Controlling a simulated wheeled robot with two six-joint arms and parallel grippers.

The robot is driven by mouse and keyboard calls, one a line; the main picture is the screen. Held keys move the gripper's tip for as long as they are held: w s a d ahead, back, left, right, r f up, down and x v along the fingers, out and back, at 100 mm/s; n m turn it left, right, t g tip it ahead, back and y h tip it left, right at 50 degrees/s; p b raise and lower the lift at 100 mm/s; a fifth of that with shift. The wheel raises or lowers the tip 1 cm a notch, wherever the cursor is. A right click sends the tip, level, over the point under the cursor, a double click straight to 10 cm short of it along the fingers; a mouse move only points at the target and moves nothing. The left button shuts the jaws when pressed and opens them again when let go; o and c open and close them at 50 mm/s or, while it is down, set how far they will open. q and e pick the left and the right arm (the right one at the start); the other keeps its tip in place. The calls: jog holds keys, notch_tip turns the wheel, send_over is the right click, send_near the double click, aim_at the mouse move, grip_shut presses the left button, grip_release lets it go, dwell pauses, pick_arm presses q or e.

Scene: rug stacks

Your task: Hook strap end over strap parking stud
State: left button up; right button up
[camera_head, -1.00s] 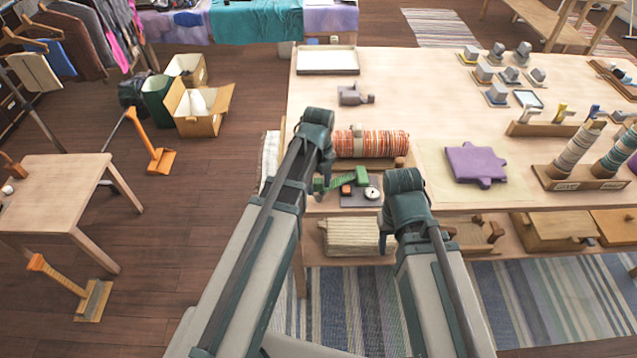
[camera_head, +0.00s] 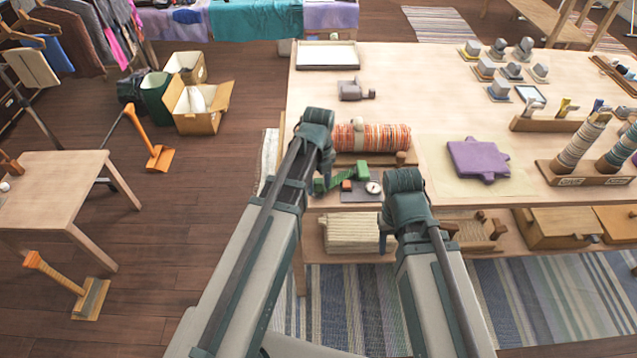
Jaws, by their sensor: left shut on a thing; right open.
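My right gripper (camera_head: 386,226) is open in front of the table's front edge, apart from the rug. I cannot make out the strap end or the parking stud for certain.
A grey plate with an orange block (camera_head: 346,185) and a round dial (camera_head: 373,188) sits between the grippers. A purple folded piece (camera_head: 478,160) lies to the right. A white tray (camera_head: 327,55) is at the back left. A lower shelf holds a cream stack (camera_head: 350,233).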

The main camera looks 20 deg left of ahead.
pick_arm(q)
jog(key=o, duration=1.4)
jog(key=shift+r, duration=0.15)
notch_tip(320, 180, up, 14)
jog(key=p, duration=1.3)
jog(key=shift+f+p, duration=0.2)
jog(key=shift+p, duration=0.2)
jog(key=s+d+n, duration=0.3)
jog(key=s+n, duration=0.1)
jog(key=n, duration=0.3)
jog(key=s+d+n, duration=0.4)
jog(key=s+n, duration=0.1)
jog(key=n, duration=0.3)
jog(key=s+d+n+y, duration=0.1)
jog(key=s+d+n, duration=0.2)
jog(key=s+n, duration=0.2)
jog(key=shift+s+d+n, duration=0.1)
jog(key=shift+d+n, duration=0.05)
jog(key=shift+n, duration=0.65)
jog(key=shift+s+d+n, duration=0.1)
jog(key=shift+n, duration=0.7)
